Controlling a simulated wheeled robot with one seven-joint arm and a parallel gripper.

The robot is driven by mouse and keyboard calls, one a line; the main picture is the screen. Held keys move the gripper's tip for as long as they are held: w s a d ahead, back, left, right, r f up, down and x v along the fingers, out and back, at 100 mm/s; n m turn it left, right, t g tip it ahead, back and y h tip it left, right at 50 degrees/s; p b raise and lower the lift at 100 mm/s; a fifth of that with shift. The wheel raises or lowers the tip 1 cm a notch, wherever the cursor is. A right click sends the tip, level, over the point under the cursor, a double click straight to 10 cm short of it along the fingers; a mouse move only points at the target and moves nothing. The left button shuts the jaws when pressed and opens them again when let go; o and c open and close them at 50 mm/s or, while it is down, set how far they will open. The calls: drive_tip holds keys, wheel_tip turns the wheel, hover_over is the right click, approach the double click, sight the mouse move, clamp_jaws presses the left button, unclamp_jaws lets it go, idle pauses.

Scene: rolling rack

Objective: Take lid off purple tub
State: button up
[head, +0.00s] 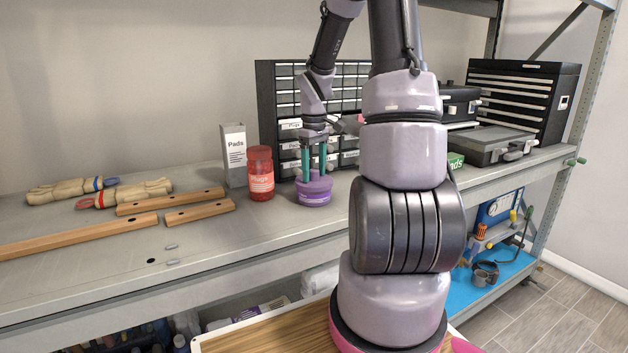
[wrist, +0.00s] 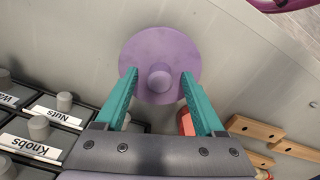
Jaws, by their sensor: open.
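The purple tub (head: 314,197) stands upright on the grey metal shelf. Its lighter purple lid (head: 314,182) is on it. In the wrist view the lid (wrist: 184,55) is a round disc with a raised knob (wrist: 160,77) in its middle. My gripper (head: 314,178) points down over the tub, with its teal fingers at the lid. In the wrist view my gripper (wrist: 159,74) is open, one finger on each side of the knob, with gaps between. I cannot tell whether the fingertips touch the lid. The tub body is hidden under the lid in the wrist view.
A red jar (head: 260,174) stands close left of the tub, beside a grey Pads box (head: 234,155). A drawer cabinet (head: 282,90) stands behind. The shelf in front of the tub is clear.

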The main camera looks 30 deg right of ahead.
clamp_jaws()
